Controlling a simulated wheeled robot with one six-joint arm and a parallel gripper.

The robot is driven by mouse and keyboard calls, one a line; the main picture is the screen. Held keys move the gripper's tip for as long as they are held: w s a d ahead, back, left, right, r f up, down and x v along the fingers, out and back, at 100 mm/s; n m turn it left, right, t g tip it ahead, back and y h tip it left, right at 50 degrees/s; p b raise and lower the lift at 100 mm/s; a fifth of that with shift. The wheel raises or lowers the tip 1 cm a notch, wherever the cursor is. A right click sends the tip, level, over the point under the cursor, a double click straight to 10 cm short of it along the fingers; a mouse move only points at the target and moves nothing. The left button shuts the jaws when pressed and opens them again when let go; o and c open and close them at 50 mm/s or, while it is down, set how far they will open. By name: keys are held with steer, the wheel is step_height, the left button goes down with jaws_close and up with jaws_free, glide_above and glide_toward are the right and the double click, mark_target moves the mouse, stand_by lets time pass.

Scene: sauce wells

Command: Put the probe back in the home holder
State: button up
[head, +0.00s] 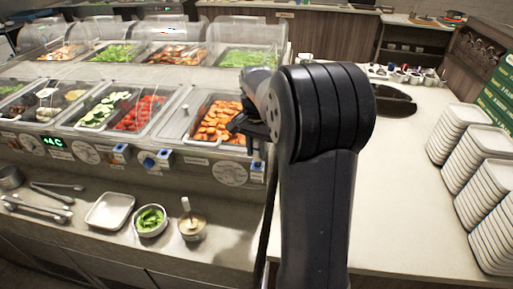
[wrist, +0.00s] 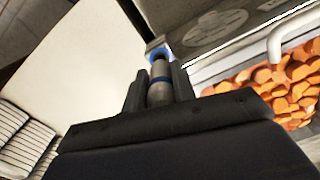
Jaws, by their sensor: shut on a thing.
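My gripper (wrist: 158,88) is shut on the probe (wrist: 159,90), a grey cylinder with a blue band, in the wrist view. The probe's far end lines up with a blue ring on a pale holder (wrist: 155,44) at the panel. I cannot tell whether the end is inside the ring or just in front of it. In the head view my gripper (head: 248,125) is near the front panel, beside the orange food well, partly behind my arm; the probe cannot be made out. Blue-and-white holders show at the left (head: 121,153), middle (head: 150,161) and right (head: 258,166) of the panel.
A well of orange pieces (head: 218,120) is beside my gripper. Plate stacks (head: 485,175) are at the right. The pale counter between is mostly clear.

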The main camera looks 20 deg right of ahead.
steer(key=shift+f+b, duration=0.55)
steer(key=shift+f, duration=0.4)
steer(key=o, duration=1.1)
step_height(320, 180, up, 11)
steer(key=shift+f, duration=0.1)
steer(key=shift+f, duration=0.1)
step_height(320, 180, down, 10)
steer(key=shift+r+p, duration=0.15)
steer(key=shift+p, duration=0.2)
stand_by(0.4)
stand_by(0.3)
